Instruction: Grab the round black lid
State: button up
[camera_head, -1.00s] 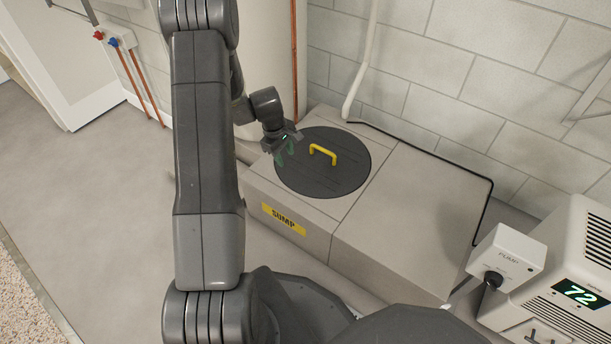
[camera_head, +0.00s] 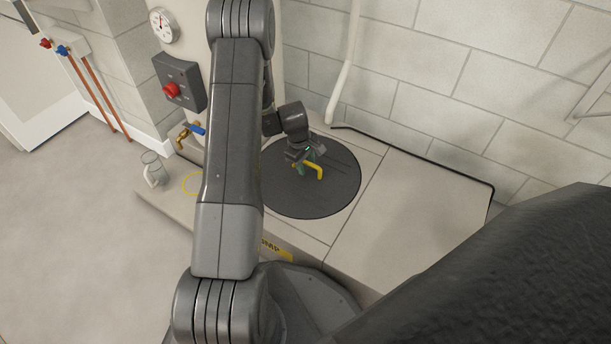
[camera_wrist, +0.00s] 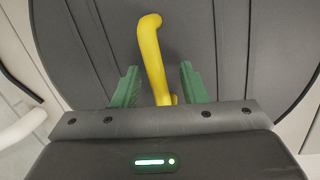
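The round black lid (camera_head: 325,195) lies flat in the top of the grey sump box, with a yellow handle (camera_head: 318,171) standing up from it. In the wrist view the lid (camera_wrist: 230,50) fills most of the picture and the yellow handle (camera_wrist: 152,55) runs up from between the fingers. My gripper (camera_head: 305,165) is over the lid at the handle. Its two green fingers (camera_wrist: 158,84) are apart, one on each side of the handle, with gaps showing on both sides. The handle's near end is partly hidden by my gripper.
The sump box (camera_head: 395,215) extends right of the lid. A black cable (camera_head: 420,155) runs along the wall edge. A clear jug (camera_head: 153,168) stands at left, near a brass tap with a blue lever (camera_head: 192,130) and a red button box (camera_head: 180,85). Open floor (camera_head: 70,220) lies at left.

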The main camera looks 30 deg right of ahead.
jog(key=shift+r, duration=0.1)
jog(key=shift+c, duration=0.5)
jog(key=shift+s, duration=0.15)
grip_shut()
dwell(0.6)
